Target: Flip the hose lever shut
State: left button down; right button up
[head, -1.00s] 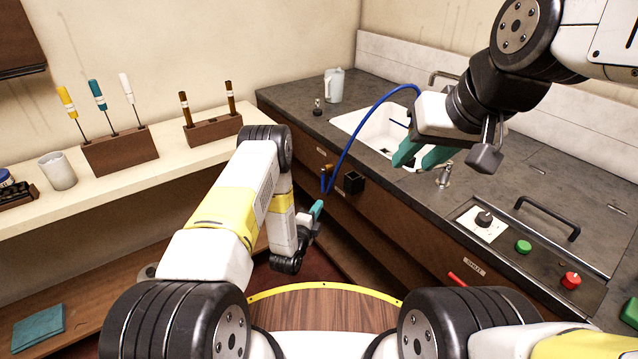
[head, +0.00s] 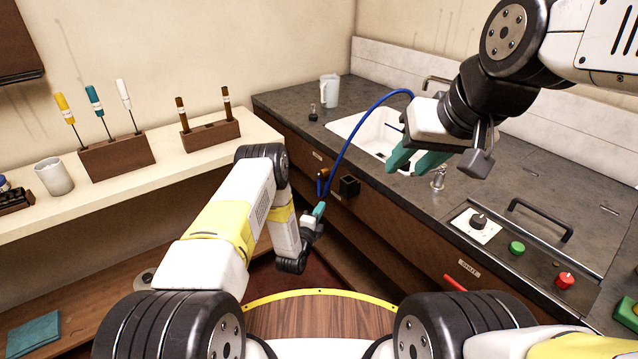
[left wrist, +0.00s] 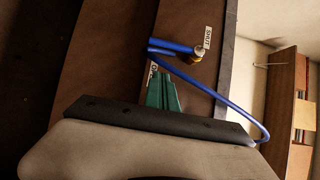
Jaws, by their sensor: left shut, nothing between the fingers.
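The brass hose valve (head: 323,174) sits on the brown cabinet front with the blue hose (head: 346,142) at it. In the left wrist view the brass fitting (left wrist: 196,56) has a blue bar (left wrist: 170,45) reaching left from it, apparently the lever. A SHUT label (left wrist: 207,37) is beside the fitting; another label (left wrist: 152,72), partly hidden, is near my fingers. My left gripper (head: 319,211) is shut and empty, just below the valve. Its teal fingers (left wrist: 163,92) show apart from the blue bar. My right gripper (head: 417,160) is open and empty above the counter by the sink.
A black box (head: 349,186) juts from the cabinet right of the valve. A shelf with tool racks (head: 117,157) stands at left.

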aim_at(319, 196)
pick_arm(q)
jog(key=shift+w+a, duration=0.15)
jog(key=shift+w, duration=1.65)
jog(key=shift+w+a, duration=0.1)
jog(key=shift+w, duration=1.65)
